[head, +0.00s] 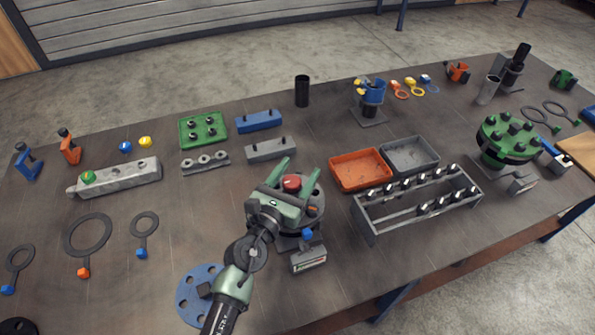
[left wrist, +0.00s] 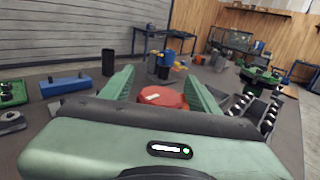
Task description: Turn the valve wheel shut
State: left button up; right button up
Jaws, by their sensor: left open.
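A red knob-like wheel (head: 291,183) sits on top of a dark round flanged fitting (head: 316,211) near the front middle of the table; I take it for the valve wheel. It also shows in the left wrist view as a red many-sided disc (left wrist: 161,97) with a small white mark. My left gripper (head: 302,165) is open, with its green fingers on either side of the red wheel. A gap shows beside the wheel; I cannot tell whether either finger touches it. The gripper body hides part of the fitting. My right gripper is not in view.
A blue flange disc (head: 190,300) lies beside my left arm. An orange tray (head: 360,170), a grey tray (head: 411,154) and a socket rack (head: 375,222) stand to the right. A green flange (head: 508,140) stands farther right. A black cylinder (head: 302,91) stands behind.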

pick_arm(q)
grip_shut()
jog(key=shift+s+d+f+m+g+h+b, duration=0.1)
jog(key=shift+f+m+g+h+b, duration=0.15)
jog(key=shift+m+g+h+b, duration=0.65)
jog(key=m+g+h+b, duration=0.2)
jog(key=g+b, duration=0.1)
jog(key=b, duration=0.3)
jog(key=s+m+g+h+b, duration=0.1)
jog(key=m+g+h+b, duration=0.2)
jog(key=b, duration=0.3)
jog(key=d+m+g+h+b, duration=0.1)
jog(key=m+g+h+b, duration=0.1)
jog(key=b, duration=0.4)
jog(key=shift+s+d+f+m+g, duration=0.1)
jog(key=shift+s+m+g, duration=0.35)
jog(key=shift+g, duration=0.45)
jog(key=shift+r+m+g+h+b, duration=0.2)
jog(key=shift+m+g+h+b, duration=0.35)
jog(key=shift+b, duration=0.45)
jog(key=shift+g, duration=0.25)
jog(key=shift+r, duration=0.1)
